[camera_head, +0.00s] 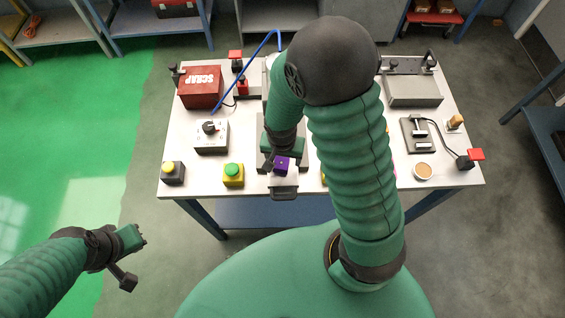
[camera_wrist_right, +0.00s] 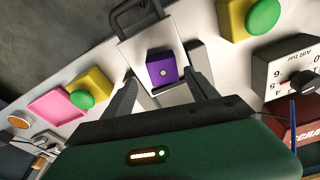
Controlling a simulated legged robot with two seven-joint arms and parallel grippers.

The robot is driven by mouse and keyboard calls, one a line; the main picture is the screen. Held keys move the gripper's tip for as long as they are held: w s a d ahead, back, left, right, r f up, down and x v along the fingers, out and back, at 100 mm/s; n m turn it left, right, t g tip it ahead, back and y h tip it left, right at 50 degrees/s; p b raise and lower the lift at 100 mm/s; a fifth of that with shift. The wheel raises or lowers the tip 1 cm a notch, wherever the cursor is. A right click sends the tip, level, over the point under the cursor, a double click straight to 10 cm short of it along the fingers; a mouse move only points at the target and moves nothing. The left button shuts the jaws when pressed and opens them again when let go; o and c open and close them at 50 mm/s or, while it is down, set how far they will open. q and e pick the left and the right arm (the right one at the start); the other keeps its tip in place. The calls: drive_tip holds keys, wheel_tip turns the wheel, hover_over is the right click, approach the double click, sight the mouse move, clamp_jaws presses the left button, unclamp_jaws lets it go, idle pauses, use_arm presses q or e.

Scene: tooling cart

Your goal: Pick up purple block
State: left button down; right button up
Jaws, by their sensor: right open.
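The purple block (camera_head: 282,165) sits on a light grey tray-like part (camera_head: 287,182) with a dark handle, near the front edge of the table. In the right wrist view the block (camera_wrist_right: 162,70) lies between the two fingers, with gaps on both sides. My right gripper (camera_wrist_right: 165,72) is open and empty, right over the block; in the head view the gripper (camera_head: 281,153) partly hides the area behind it. My left gripper (camera_head: 136,255) hangs over the floor, left of the table; its jaw state is unclear.
A green button on a yellow box (camera_head: 233,176) stands just left of the block. A gauge box (camera_head: 211,139) and red scrap box (camera_head: 201,88) are farther left. A pink tray (camera_wrist_right: 62,103) and another yellow button box (camera_wrist_right: 92,84) lie on the other side. My right arm hides the table's middle.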

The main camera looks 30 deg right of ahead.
sight(280, 163)
drive_tip(key=f, duration=0.3)
drive_tip(key=shift+w+d, duration=0.25)
drive_tip(key=shift+w+a, duration=0.1)
drive_tip(key=shift+a, duration=0.1)
drive_tip(key=shift+a+r, duration=0.1)
drive_tip(key=shift+a, duration=0.45)
drive_tip(key=shift+a+r, duration=0.1)
drive_tip(key=shift+a, duration=0.05)
drive_tip(key=c, duration=0.3)
drive_tip(key=shift+c, duration=1.1)
drive_tip(key=shift+d, duration=0.55)
drive_tip(key=c, duration=0.7)
drive_tip(key=shift+c, duration=1.2)
use_arm(q)
drive_tip(key=shift+w+a+r, duration=0.1)
drive_tip(key=shift+a, duration=0.05)
use_arm(e)
clamp_jaws()
